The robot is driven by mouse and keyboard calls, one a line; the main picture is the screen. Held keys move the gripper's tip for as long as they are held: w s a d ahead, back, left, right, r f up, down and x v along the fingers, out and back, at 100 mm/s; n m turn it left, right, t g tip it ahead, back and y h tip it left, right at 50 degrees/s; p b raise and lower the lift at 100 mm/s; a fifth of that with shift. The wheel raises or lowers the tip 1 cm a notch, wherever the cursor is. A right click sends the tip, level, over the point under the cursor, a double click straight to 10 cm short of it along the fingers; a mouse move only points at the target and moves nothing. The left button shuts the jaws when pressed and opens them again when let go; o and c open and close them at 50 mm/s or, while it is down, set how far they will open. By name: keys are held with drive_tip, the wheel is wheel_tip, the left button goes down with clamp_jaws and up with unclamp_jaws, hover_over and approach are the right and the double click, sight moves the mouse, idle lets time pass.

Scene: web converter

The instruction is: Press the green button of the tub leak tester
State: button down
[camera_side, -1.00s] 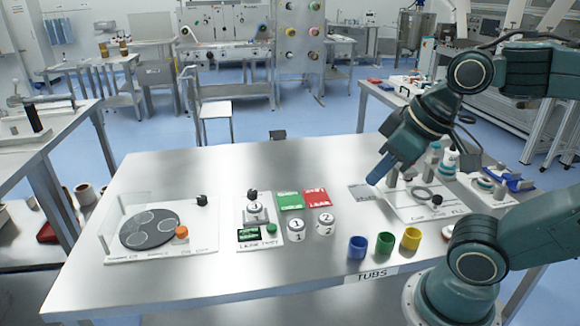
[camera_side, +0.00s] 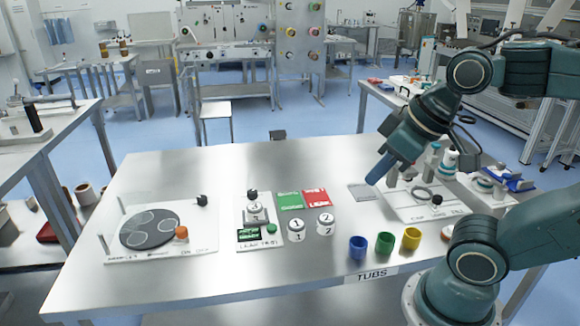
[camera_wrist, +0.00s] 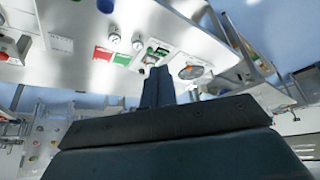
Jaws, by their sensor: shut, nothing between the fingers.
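The leak tester (camera_side: 259,222) is a white plate on the table's middle, with a small display, a round green button (camera_side: 271,229) at its front right and a tub with a black-topped part above it. In the wrist view the leak tester (camera_wrist: 152,52) shows beyond my fingers, small; I cannot make out the button clearly there. My gripper (camera_side: 372,180) is shut and empty, in the air above the table, well to the right of the tester and apart from it. In the wrist view my gripper (camera_wrist: 150,75) points towards the tester.
A green card (camera_side: 290,201) and a red card (camera_side: 316,198) lie right of the tester, with white numbered tubs (camera_side: 325,225) in front. Blue (camera_side: 358,248), green (camera_side: 385,243) and yellow cups (camera_side: 411,239) stand at the front right. A disc station (camera_side: 150,229) is at the left.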

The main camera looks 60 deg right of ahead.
drive_tip(key=w+f, duration=0.2)
drive_tip(key=w, duration=0.6)
drive_tip(key=m+t+y, duration=0.3)
drive_tip(key=m, duration=0.2)
hover_over(276, 227)
wheel_tip(276, 227, down, 16)
drive_tip(key=shift+f, duration=0.25)
drive_tip(key=shift+f, duration=4.2)
